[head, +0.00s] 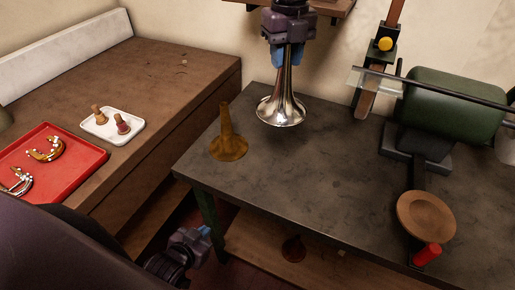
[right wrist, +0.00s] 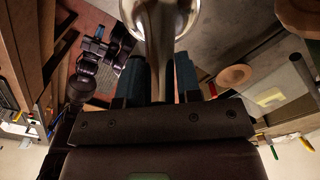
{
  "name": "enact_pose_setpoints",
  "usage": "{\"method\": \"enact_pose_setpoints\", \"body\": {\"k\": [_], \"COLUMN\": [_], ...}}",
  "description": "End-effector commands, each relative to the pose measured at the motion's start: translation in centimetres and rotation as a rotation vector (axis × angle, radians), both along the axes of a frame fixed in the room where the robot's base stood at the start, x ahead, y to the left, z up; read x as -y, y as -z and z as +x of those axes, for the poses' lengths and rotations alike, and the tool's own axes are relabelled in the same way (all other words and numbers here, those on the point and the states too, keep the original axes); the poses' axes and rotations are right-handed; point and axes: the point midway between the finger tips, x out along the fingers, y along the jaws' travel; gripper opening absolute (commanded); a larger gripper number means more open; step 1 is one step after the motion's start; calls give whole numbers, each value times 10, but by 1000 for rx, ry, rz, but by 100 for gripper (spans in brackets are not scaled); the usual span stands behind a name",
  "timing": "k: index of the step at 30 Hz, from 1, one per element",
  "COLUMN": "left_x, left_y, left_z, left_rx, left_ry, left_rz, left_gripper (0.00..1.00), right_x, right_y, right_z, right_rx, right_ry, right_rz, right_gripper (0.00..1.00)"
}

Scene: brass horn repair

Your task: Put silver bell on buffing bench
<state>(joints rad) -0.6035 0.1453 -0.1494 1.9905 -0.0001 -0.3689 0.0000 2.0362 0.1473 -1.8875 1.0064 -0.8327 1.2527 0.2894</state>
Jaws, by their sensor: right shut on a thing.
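The silver bell (head: 281,108) is upright with its flared mouth down, over the back left part of the dark-topped buffing bench (head: 300,165). I cannot tell whether its rim touches the top. My right gripper (head: 287,52) comes from above and is shut on the bell's narrow upper end. In the right wrist view the bell (right wrist: 160,25) runs out between the blue fingers of the right gripper (right wrist: 160,75). My left gripper (head: 206,232) is low in front of the bench's left end, away from the bell; its finger gap is unclear.
A brass-coloured bell (head: 228,140) stands on the bench just left of the silver one. A green buffing machine (head: 455,105) and a round wooden piece (head: 426,214) are at the right. A wooden counter (head: 150,75) at left carries a red tray (head: 85,152) and white tray (head: 135,127).

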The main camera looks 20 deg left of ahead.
Motion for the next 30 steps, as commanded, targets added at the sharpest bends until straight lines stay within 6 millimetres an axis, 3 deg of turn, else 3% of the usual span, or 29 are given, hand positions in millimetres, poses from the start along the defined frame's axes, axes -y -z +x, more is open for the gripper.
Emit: {"method": "enact_pose_setpoints", "body": {"k": [21,30], "left_x": [2,2], "left_y": [-14,-16], "left_z": [2,4], "left_rx": [6,10], "left_ry": [-2,0], "left_rz": [-4,-3], "left_gripper": [0,0], "right_x": [0,0], "right_y": [140,160], "right_z": [-1,0], "right_rx": [-1,0], "right_ry": [2,2], "right_rz": [-2,-1], "right_gripper": [0,0]}}
